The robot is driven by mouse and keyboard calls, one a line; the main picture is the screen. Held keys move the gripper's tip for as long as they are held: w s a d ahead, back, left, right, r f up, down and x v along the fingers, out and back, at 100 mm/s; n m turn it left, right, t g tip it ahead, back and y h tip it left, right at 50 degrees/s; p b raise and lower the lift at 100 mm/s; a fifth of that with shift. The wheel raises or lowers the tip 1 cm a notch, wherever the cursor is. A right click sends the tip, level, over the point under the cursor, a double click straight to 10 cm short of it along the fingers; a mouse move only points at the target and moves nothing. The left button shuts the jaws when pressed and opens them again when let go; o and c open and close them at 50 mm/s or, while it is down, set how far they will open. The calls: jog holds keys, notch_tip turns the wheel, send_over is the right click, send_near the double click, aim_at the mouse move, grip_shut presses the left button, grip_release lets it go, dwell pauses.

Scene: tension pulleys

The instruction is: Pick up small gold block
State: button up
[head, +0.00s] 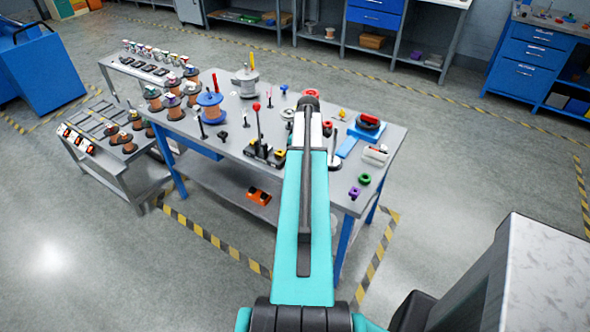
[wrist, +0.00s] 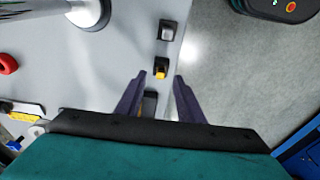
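A small gold block (wrist: 161,71), yellow-orange with dark sides, lies on the grey table near its edge in the wrist view. My gripper (wrist: 161,76) is open, its two dark fingers apart. The block shows between the fingertips in the picture; I cannot tell how far below them it is. A small grey block (wrist: 167,31) lies beyond it, and another dark block (wrist: 150,101) shows partly hidden between the fingers. In the head view my own arm covers the gripper, and I cannot make out the gold block.
The table (head: 232,151) carries spools, knobs and small parts. Open floor (wrist: 232,70) lies right of the table edge, with a dark device (wrist: 275,8) beyond.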

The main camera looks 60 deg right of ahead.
jog(key=shift+w+f+p, duration=0.15)
jog(key=shift+f+p, duration=0.1)
jog(key=shift+f, duration=0.55)
jog(key=shift+w+f+p, duration=0.15)
jog(key=shift+f+p, duration=0.1)
jog(key=shift+f, duration=0.5)
grip_shut()
